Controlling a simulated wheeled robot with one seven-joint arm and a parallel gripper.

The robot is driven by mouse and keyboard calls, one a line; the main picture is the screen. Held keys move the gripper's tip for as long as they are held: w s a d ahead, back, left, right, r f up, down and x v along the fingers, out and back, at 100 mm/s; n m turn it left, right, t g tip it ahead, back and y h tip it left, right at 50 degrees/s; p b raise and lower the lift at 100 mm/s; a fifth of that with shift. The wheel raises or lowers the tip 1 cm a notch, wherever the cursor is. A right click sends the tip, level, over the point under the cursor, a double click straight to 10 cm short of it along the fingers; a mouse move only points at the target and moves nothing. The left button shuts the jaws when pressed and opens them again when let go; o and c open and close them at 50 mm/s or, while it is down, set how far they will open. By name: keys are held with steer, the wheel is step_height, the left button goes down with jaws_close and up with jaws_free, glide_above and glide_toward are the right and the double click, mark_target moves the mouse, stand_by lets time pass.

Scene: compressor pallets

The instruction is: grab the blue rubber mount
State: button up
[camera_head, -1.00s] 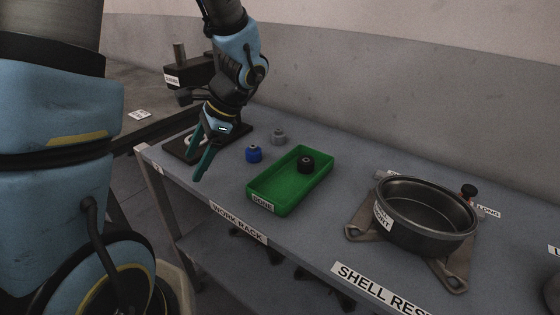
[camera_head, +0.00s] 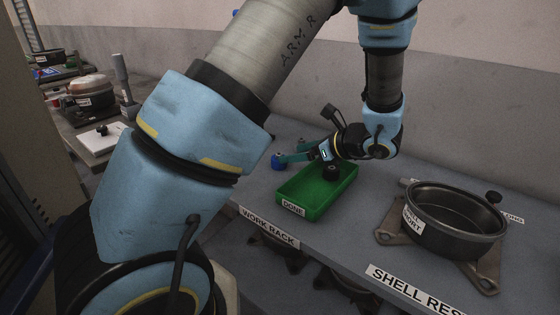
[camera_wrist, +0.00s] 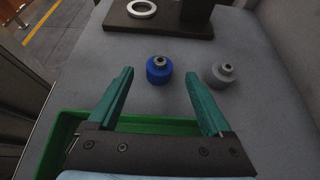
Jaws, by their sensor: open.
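The blue rubber mount (camera_wrist: 158,69) stands upright on the grey table in the wrist view, with a metal stud on top. It lies ahead of my gripper (camera_wrist: 163,92), beyond the fingertips and roughly between their lines. The teal fingers are spread open with nothing between them. In the head view the blue mount (camera_head: 278,160) shows at the tips of my gripper (camera_head: 287,159), partly hidden by the fingers. The gripper reaches in from the right, low over the table and the far end of the green tray.
A grey mount (camera_wrist: 221,74) stands close right of the blue one. A dark plate (camera_wrist: 122,23) with a metal ring lies beyond. A black pot-like shell (camera_head: 455,237) rests at the right.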

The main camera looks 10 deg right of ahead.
mark_target(276, 165)
steer(key=x, duration=0.1)
steer(key=p+x, duration=0.1)
steer(key=x, duration=0.2)
steer(key=shift+a+r, duration=0.1)
steer(key=shift+r, duration=0.2)
steer(key=shift+w+a+f, duration=0.3)
steer(key=shift+w+f, duration=0.05)
steer(key=shift+w, duration=0.05)
steer(key=shift+c, duration=0.3)
jaws_close()
